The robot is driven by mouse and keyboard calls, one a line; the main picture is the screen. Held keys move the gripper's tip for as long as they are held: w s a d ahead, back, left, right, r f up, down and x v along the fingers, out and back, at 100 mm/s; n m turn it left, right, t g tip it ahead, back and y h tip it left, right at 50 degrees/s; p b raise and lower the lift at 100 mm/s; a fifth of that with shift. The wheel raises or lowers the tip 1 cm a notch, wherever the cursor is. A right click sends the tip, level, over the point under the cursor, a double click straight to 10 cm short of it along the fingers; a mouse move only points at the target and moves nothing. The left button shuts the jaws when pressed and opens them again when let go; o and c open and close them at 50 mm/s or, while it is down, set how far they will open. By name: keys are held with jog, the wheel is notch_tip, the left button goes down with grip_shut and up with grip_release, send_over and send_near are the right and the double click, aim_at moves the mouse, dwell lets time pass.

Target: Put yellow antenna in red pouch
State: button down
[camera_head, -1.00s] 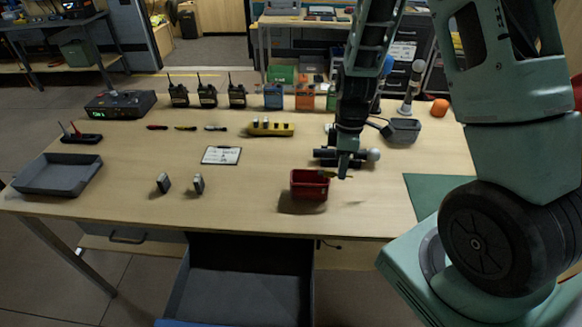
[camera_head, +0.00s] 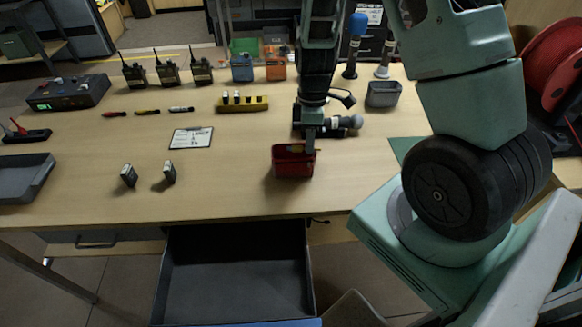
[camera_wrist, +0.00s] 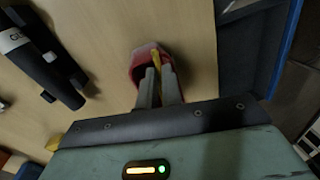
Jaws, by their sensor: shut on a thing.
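My gripper (camera_head: 308,145) is shut on the thin yellow antenna (camera_wrist: 167,68), which shows as a yellow strip between the fingertips in the wrist view. The red pouch (camera_head: 291,163) is a small open box on the table near its front edge. It also shows beyond the fingertips in the wrist view (camera_wrist: 136,66). My fingertips are at the pouch's right rear rim in the head view. The antenna's far end overlaps the pouch in the wrist view; I cannot tell how deep it reaches.
A dark cylinder device (camera_head: 343,124) lies behind the pouch, and a grey bin (camera_head: 384,95) stands to the right. Several radios, a yellow rack (camera_head: 243,105), pen-like sticks and a clipboard (camera_head: 191,138) are further left. An open drawer (camera_head: 235,275) juts out below the table's front edge.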

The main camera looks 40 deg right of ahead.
jog(key=shift+f, duration=0.15)
jog(key=c, duration=1.5)
grip_release()
notch_tip(320, 180, up, 17)
jog(key=w+d, duration=0.2)
jog(key=shift+w+b, duration=0.25)
jog(key=shift+b, duration=0.1)
jog(key=shift+d, duration=0.1)
